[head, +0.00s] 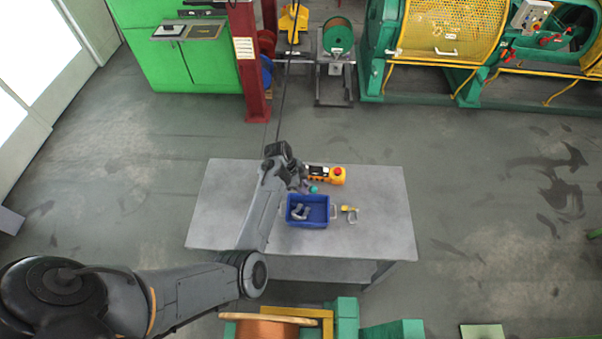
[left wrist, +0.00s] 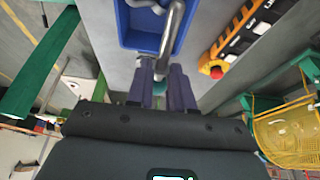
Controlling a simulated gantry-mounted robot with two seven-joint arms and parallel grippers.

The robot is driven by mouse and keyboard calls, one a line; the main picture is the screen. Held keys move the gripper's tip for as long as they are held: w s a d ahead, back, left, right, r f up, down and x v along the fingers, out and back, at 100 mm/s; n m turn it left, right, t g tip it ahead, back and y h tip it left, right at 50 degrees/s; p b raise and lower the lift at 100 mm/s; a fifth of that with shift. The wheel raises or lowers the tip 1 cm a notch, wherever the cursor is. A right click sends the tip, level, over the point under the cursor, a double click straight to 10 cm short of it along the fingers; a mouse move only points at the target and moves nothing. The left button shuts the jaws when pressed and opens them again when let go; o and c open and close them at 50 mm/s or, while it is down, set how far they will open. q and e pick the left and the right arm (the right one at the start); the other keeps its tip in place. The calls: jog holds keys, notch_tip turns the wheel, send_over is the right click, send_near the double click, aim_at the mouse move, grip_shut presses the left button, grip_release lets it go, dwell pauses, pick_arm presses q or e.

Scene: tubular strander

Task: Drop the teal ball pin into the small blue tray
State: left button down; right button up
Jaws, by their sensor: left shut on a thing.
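The teal ball pin (head: 314,189) shows as a small teal spot at my left gripper (head: 307,187) in the head view. In the left wrist view a bit of teal (left wrist: 160,88) shows between the fingers of my left gripper (left wrist: 163,84), which is shut on it. The fingers hide most of the pin. The small blue tray (head: 318,224) stands on the table, just on the near side of the gripper. It also shows at the top of the left wrist view (left wrist: 129,33). Grey curved metal pieces (head: 299,212) lie in it. My right gripper is not in view.
A yellow and black control box (head: 324,174) with a red button lies behind the tray. A grey and yellow shackle-like part (head: 350,214) lies right of the tray. The grey table (head: 385,215) is clear at its right and left ends.

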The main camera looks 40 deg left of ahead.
pick_arm(q)
jog(key=shift+s+d+r, duration=0.1)
jog(key=shift+s+r, duration=0.05)
jog(key=shift+r, duration=0.1)
jog(key=shift+f, duration=0.35)
notch_tip(320, 180, down, 5)
jog(key=b, duration=0.5)
jog(key=shift+f+b, duration=0.15)
jog(key=shift+b, duration=0.15)
jog(key=c, duration=0.9)
grip_release()
jog(key=shift+s, duration=0.1)
jog(key=v, duration=1)
jog(key=shift+a+r+b, duration=0.2)
jog(key=shift+r+b, duration=0.1)
jog(key=shift+r, duration=0.05)
